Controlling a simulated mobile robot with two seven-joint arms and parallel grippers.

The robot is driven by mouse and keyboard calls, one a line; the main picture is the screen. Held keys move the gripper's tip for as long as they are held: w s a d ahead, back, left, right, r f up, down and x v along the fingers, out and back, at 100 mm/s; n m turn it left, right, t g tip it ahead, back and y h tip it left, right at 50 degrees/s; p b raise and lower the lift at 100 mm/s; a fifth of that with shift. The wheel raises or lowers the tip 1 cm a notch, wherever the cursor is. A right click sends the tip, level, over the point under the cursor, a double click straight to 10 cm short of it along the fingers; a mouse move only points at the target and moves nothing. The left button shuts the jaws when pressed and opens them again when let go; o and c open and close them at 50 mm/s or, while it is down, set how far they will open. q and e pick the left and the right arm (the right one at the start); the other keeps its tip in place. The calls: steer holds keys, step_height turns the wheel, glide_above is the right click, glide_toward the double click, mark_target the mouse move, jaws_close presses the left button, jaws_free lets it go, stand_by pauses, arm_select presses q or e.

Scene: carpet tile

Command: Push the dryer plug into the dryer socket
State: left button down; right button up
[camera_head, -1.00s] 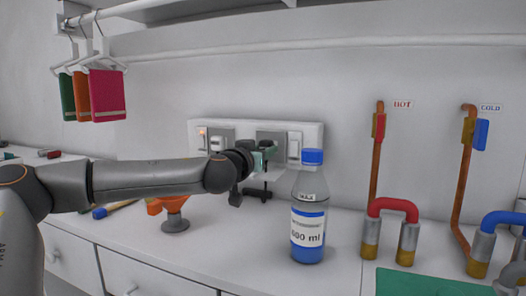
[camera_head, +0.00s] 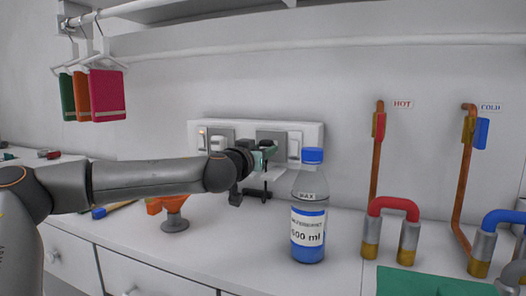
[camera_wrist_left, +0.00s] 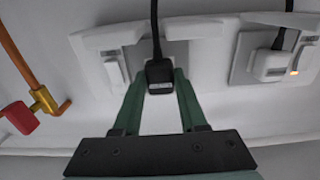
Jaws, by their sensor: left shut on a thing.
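The black dryer plug (camera_wrist_left: 160,74) is between the green fingers of my left gripper (camera_wrist_left: 160,82) in the left wrist view. The gripper is shut on it. The plug's cord runs from it toward the top of that view. The grey socket plate (camera_wrist_left: 184,58) is right behind the plug. The plug covers the socket's face, so I cannot tell whether its pins are in. In the head view my left gripper (camera_head: 268,154) is at the right-hand socket plate (camera_head: 270,136) of the wall panel, and the plug is mostly hidden. My right gripper is not in view.
A white plug (camera_wrist_left: 270,64) sits in the neighbouring socket beside a lit indicator. A bottle with a blue cap (camera_head: 310,220) stands close to the right of my gripper. An orange hair dryer (camera_head: 172,206) is below my forearm. Pipes (camera_head: 388,210) rise at the right.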

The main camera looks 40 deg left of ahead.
arm_select(q)
steer(key=shift+w+a+b, duration=0.2)
steer(key=shift+w+b, duration=0.1)
steer(key=shift+w, duration=0.25)
stand_by(0.6)
steer(key=shift+c, duration=1.9)
jaws_free()
steer(key=v, duration=1.2)
steer(key=shift+s+p, duration=0.3)
steer(key=shift+p, duration=0.1)
